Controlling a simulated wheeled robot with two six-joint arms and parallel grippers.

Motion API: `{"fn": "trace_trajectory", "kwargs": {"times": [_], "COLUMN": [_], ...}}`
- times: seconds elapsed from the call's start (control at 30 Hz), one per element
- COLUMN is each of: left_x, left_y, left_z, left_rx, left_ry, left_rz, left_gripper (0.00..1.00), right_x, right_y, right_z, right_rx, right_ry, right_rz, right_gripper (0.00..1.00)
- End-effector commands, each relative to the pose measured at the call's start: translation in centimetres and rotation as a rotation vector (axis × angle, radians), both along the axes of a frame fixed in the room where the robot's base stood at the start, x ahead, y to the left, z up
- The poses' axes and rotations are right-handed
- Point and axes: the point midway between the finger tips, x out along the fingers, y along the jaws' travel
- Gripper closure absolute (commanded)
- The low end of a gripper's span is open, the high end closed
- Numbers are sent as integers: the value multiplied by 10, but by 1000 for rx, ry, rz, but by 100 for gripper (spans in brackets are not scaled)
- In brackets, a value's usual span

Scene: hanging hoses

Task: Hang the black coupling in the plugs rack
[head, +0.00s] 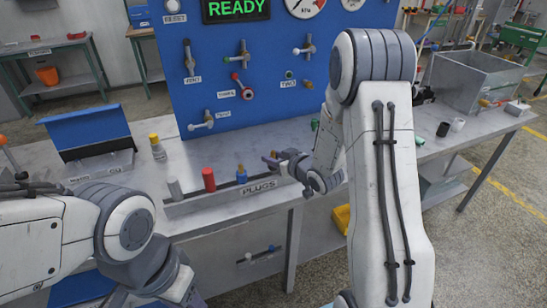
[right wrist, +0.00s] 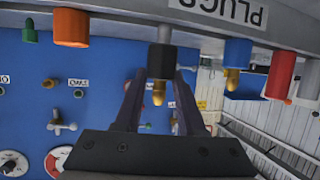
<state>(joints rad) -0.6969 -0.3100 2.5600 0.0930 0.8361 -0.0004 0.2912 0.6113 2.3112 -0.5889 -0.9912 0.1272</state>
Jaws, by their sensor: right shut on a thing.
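The plugs rack (head: 225,199), labelled PLUGS, lies along the front of the bench in the head view. My right gripper (head: 274,163) is over its right part. In the right wrist view, which looks upside down, the gripper (right wrist: 157,88) is shut on the black coupling (right wrist: 160,62), whose brass tip (right wrist: 158,94) shows between the fingers. The coupling is in line with the rack edge and a grey stem shows behind it; I cannot tell whether it is seated. The head view does not show it clearly. My left gripper is out of view.
In the rack stand a grey plug (head: 175,189), a red plug (head: 209,179) and a blue plug (head: 241,174). An orange plug (right wrist: 70,28) is on the coupling's other side. A yellow-capped bottle (head: 157,149) stands behind. The blue panel (head: 222,105) rises at the back.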

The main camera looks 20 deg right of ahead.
Motion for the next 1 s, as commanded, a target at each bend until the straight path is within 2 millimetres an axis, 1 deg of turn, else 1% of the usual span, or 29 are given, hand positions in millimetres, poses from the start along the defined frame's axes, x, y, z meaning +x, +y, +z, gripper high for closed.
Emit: {"fn": "trace_trajectory", "kwargs": {"times": [0.77, 0.8, 0.83, 0.87, 1.0], "left_x": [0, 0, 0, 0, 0], "left_y": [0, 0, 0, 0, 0], "left_z": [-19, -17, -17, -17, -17], "left_rx": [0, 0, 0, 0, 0], "left_ry": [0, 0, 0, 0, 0], "left_rz": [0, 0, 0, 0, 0], "left_gripper": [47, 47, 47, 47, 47], "right_x": [0, 0, 0, 0, 0], "right_y": [0, 0, 0, 0, 0], "right_z": [-20, -19, -19, -19, -19], "right_rx": [0, 0, 0, 0, 0], "right_ry": [-1, -1, -1, -1, -1], "right_rz": [0, 0, 0, 0, 0], "right_gripper": [100, 46, 34, 26, 26]}}
